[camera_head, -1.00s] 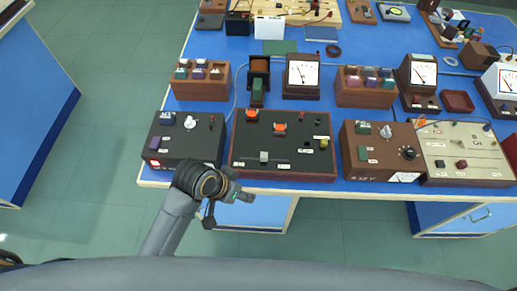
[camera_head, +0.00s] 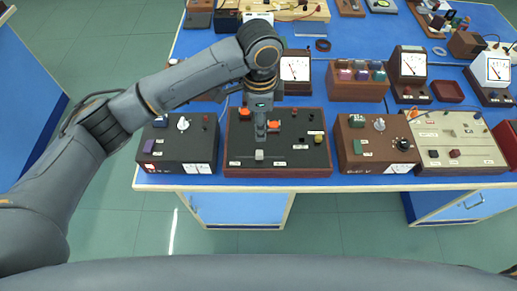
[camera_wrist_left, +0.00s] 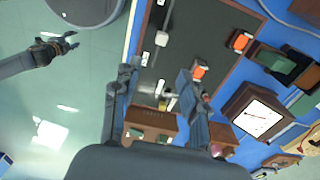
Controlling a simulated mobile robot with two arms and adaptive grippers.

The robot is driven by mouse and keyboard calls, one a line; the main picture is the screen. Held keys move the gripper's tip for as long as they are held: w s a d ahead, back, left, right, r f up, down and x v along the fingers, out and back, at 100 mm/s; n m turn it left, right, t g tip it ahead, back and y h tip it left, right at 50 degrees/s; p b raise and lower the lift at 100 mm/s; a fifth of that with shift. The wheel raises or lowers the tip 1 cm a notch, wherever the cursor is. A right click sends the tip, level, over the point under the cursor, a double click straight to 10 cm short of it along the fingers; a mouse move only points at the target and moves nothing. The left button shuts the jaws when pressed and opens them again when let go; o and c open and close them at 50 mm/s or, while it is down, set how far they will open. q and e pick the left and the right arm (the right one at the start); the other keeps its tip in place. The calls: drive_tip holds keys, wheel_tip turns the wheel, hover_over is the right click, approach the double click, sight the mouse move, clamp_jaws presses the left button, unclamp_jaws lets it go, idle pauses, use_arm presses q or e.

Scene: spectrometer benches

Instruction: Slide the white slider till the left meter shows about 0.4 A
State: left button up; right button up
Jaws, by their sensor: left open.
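The white slider (camera_head: 259,155) is a small pale block near the front edge of the dark panel (camera_head: 300,165). It also shows in the left wrist view (camera_wrist_left: 161,39). My left gripper (camera_head: 260,136) is open and points down over the panel, just behind the slider and apart from it. Its two fingers (camera_wrist_left: 160,82) are spread in the left wrist view, with the slider outside them. The left meter (camera_head: 297,70) stands behind the panel, partly covered by my left arm; its reading is too small to tell. My right gripper (camera_wrist_left: 70,42) appears open, off the bench.
Two orange knobs (camera_head: 274,125) stand on the panel close to my left gripper. Dark boxes with knobs flank the panel, one on the left (camera_head: 180,170) and a brown one (camera_head: 372,160) on the right. A brown rack (camera_head: 357,92) stands behind. The floor in front is clear.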

sight(259, 153)
use_arm(q)
wheel_tip(259, 153, down, 12)
drive_tip(key=shift+w+a+f+p, duration=0.1)
drive_tip(key=shift+f+p, duration=0.1)
drive_tip(key=shift+p, duration=0.9)
drive_tip(key=shift+f, duration=0.55)
